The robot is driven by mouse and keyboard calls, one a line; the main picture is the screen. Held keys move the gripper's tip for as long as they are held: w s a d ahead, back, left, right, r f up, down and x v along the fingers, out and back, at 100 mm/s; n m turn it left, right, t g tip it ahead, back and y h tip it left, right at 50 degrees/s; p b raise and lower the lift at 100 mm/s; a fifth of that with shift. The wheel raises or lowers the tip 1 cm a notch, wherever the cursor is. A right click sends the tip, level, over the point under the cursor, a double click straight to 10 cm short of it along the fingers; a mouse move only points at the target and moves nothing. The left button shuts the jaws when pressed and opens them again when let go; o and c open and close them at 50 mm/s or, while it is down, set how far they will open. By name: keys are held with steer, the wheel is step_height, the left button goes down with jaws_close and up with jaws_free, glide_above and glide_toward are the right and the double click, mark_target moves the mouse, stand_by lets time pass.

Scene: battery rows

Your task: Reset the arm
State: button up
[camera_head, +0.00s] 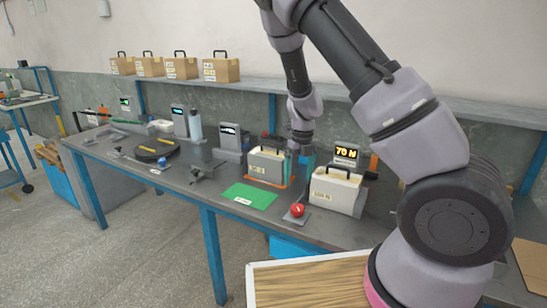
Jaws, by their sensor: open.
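My arm rises from the right of the head view, bends at the top and reaches down over the workbench (190,200). The beige box stands on an orange-edged base. A white battery box (335,190) stands to the right, before a display reading about 70 (346,152). I cannot tell whether my gripper touches the beige box.
A green mat (249,196) and a red button (297,210) lie along the front edge. Several cardboard-coloured boxes (221,68) stand on the back shelf. Grey display stands and a bottle (195,125) are further left. A wooden-topped tray (310,285) is at the bottom.

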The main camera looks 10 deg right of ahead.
steer(key=s+d+r+n+t+y, duration=0.15)
steer(key=s+r+n, duration=0.25)
steer(key=r+n, duration=0.5)
steer(key=s+r+n+t+y, duration=0.1)
steer(key=s+r+n+y, duration=0.2)
steer(key=r, duration=1)
steer(key=s+d+r+n+t+h, duration=0.1)
steer(key=s+d+r+n+t, duration=0.1)
steer(key=s+r+n, duration=0.4)
steer(key=s+d+r+n+t+h, duration=0.2)
steer(key=s+d+r+n, duration=0.1)
steer(key=s+r+n, duration=0.4)
steer(key=s+n, duration=0.1)
steer(key=n, duration=0.2)
steer(key=shift+s+t, duration=0.35)
